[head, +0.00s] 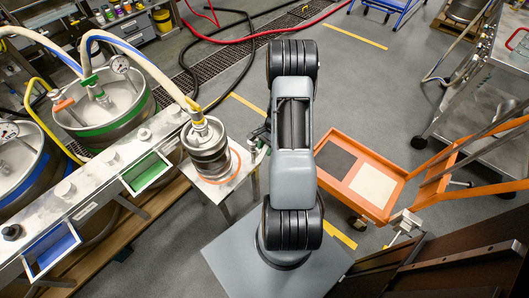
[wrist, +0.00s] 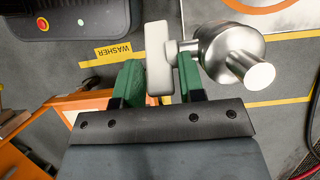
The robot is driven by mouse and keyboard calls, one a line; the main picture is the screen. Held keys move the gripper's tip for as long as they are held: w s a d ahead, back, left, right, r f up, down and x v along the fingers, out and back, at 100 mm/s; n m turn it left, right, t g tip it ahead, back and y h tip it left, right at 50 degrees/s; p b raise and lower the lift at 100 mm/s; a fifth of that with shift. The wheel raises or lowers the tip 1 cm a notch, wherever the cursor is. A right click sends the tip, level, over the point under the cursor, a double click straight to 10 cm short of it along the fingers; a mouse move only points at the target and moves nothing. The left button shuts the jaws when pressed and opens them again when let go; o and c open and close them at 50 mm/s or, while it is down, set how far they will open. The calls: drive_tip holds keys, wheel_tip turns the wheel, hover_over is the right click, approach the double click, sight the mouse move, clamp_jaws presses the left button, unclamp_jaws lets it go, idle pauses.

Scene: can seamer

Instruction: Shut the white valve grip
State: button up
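The white valve grip (wrist: 158,60) is a pale, rounded bar in the wrist view. It joins a shiny metal valve body (wrist: 230,52) on its right by a short stem. My gripper (wrist: 160,82) has green fingers, one on each side of the grip. The left finger is against or very near the grip, and a narrow gap shows between the grip and the right finger. The fingers stand apart.
Large steel kegs (head: 105,103) with hoses stand at the left behind a metal rail (head: 100,172). An orange cart (head: 378,205) stands right of my arm. A steel bench (head: 490,110) is at the far right. Hoses (head: 240,38) cross the floor behind.

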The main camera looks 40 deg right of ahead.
drive_tip(key=shift+x, duration=1.05)
drive_tip(key=c, duration=0.6)
drive_tip(key=shift+c, duration=0.2)
drive_tip(key=y, duration=0.1)
drive_tip(key=y+b, duration=0.1)
drive_tip(key=y, duration=0.1)
drive_tip(key=g+y+b, duration=0.1)
drive_tip(key=y, duration=0.1)
drive_tip(key=shift+f, duration=0.35)
drive_tip(key=shift+a+g+y+b, duration=0.1)
drive_tip(key=shift+g+y+b, duration=0.2)
drive_tip(key=shift+y+b, duration=1.3)
drive_tip(key=shift+y, duration=0.3)
drive_tip(key=o, duration=0.6)
